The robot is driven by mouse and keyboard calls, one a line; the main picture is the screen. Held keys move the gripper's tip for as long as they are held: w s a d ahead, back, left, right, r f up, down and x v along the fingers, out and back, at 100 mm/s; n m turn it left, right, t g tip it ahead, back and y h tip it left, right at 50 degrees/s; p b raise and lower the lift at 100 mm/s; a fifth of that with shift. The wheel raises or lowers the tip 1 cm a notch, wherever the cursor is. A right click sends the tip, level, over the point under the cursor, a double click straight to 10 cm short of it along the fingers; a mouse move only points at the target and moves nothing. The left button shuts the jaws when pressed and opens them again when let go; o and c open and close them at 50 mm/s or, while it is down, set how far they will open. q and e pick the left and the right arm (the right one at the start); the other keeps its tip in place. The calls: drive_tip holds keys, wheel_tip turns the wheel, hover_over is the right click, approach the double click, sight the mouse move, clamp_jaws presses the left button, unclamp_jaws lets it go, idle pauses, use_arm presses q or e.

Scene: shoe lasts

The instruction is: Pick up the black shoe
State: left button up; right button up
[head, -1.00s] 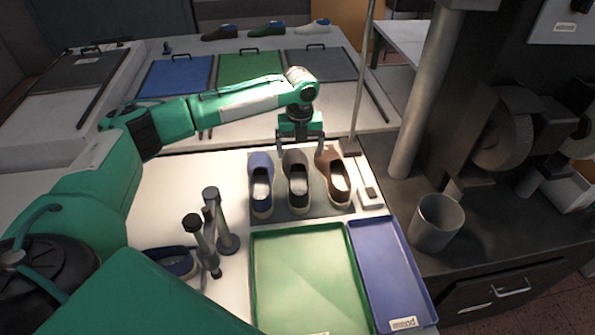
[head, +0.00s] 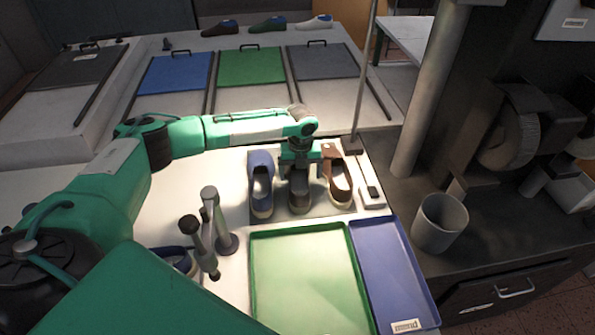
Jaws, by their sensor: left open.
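Three shoes stand side by side on a dark mat (head: 280,212). The black shoe (head: 299,203) is in the middle; it looks dark grey-brown, with a pale sole at the toe. The blue shoe (head: 261,188) is on its left and the brown shoe (head: 339,187) on its right. My left gripper (head: 301,177) is open, pointing down over the heel end of the black shoe. It hides the rear of that shoe, and I cannot tell whether the fingers touch it. My right gripper is not in view.
A green tray (head: 258,290) and a blue tray (head: 412,290) lie in front of the shoes. A post stand (head: 228,243) is at the left, a thin pole (head: 364,75) behind right, and a grey cup (head: 440,225) on the right-hand bench. Several covered bins stand behind.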

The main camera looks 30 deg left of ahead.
sight(299, 186)
use_arm(q)
drive_tip(key=f, duration=0.1)
drive_tip(key=f+p, duration=0.2)
drive_tip(key=f, duration=0.1)
drive_tip(key=shift+s, duration=0.35)
drive_tip(key=shift+f, duration=0.35)
drive_tip(key=c, duration=1.2)
drive_tip(key=shift+c, duration=0.6)
drive_tip(key=shift+w+r, duration=0.1)
drive_tip(key=shift+r, duration=0.05)
